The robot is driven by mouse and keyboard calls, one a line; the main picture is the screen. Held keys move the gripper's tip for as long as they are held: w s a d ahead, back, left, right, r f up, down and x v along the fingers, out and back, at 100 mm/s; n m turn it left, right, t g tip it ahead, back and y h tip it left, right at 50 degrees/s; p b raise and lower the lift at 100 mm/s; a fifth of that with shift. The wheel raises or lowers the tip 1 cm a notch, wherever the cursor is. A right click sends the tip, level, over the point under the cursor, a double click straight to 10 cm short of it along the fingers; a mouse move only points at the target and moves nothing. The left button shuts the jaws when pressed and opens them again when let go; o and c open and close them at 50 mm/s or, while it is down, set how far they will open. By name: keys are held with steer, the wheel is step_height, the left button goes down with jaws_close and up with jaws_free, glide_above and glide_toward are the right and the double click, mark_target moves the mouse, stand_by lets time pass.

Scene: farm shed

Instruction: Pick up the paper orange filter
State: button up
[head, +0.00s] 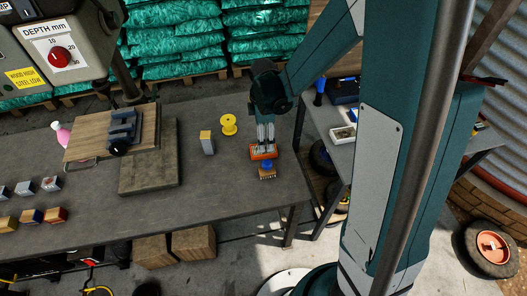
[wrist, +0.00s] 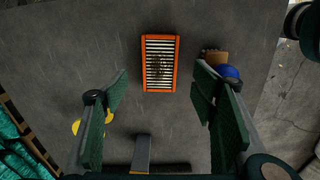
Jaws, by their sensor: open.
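The paper orange filter (head: 262,154) lies flat on the grey workbench, towards its right end. In the wrist view the filter (wrist: 145,64) shows its orange frame with pale pleats and a dark patch in the middle. My gripper (head: 265,142) is above the filter in the head view and hides part of it. In the wrist view my gripper (wrist: 162,88) is open, with its green-padded fingers apart on either side and nothing between them. The filter appears in the gap between the fingers, towards the top of the picture.
A brush with a blue knob (head: 267,170) stands close beside the filter. A drill press vise (head: 122,130) is further left. The bench's right edge is near.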

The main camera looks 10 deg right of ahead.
steer(key=shift+f, duration=1)
steer(key=shift+f+b, duration=1.05)
steer(key=shift+f, duration=1.55)
steer(key=c, duration=1)
